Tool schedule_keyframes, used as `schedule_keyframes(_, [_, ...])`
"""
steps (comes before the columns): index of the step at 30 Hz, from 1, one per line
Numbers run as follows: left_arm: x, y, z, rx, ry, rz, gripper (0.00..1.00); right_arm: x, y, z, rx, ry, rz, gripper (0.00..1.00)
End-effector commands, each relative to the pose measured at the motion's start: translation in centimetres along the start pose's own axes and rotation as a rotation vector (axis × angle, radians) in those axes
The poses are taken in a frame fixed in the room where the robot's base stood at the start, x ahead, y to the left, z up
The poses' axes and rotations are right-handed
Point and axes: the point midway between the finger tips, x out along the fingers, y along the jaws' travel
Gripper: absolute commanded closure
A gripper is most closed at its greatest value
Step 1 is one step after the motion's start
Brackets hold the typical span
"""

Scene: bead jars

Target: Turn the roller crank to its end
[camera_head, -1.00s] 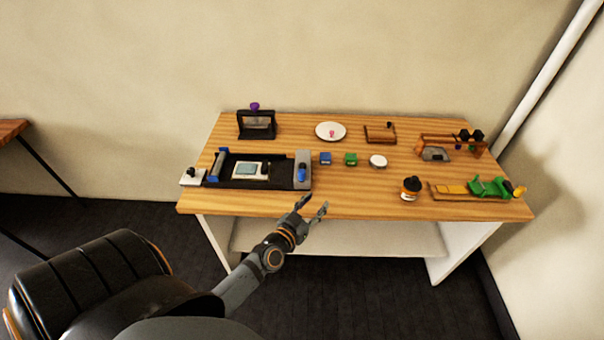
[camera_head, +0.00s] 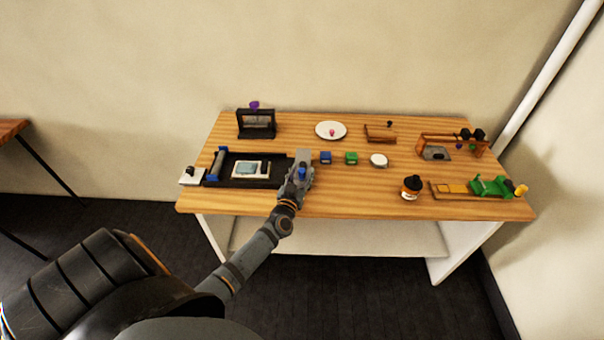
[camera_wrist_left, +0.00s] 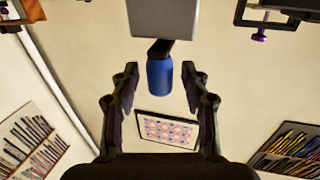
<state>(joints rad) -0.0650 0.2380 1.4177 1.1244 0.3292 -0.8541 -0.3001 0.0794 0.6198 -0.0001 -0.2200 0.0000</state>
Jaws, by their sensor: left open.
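The crank's blue handle (camera_head: 302,173) is at the grey block. In the left wrist view, the blue handle (camera_wrist_left: 160,76) joins a dark arm below the grey block (camera_wrist_left: 163,18). My left gripper (camera_head: 303,180) is open at the handle. In the wrist view its fingers (camera_wrist_left: 160,85) stand either side of the handle, with gaps. My right gripper is not in view.
A framed card lies on the bed. Blue (camera_head: 325,158) and green (camera_head: 351,158) blocks and a white round lid (camera_head: 378,160) are to the right. A dark-capped jar (camera_head: 411,187) and a green device (camera_head: 492,186) stand farther right. The front middle of the table is clear.

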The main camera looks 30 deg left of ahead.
Motion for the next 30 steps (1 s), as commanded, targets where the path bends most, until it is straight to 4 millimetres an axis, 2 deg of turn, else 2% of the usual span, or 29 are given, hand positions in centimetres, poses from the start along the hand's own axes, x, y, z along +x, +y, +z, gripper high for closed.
schedule_keyframes(10, [0.56, 0.01, -0.03, 0.000, 0.000, 0.001, 0.55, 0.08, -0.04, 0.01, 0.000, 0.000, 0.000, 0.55])
schedule_keyframes(20, [0.54, 0.01, -0.03, 0.000, 0.000, 0.001, 1.00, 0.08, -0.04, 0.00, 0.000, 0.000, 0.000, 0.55])
schedule_keyframes(30, [0.53, 0.04, -0.05, 0.000, -0.001, -0.001, 1.00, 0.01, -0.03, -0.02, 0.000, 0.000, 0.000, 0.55])
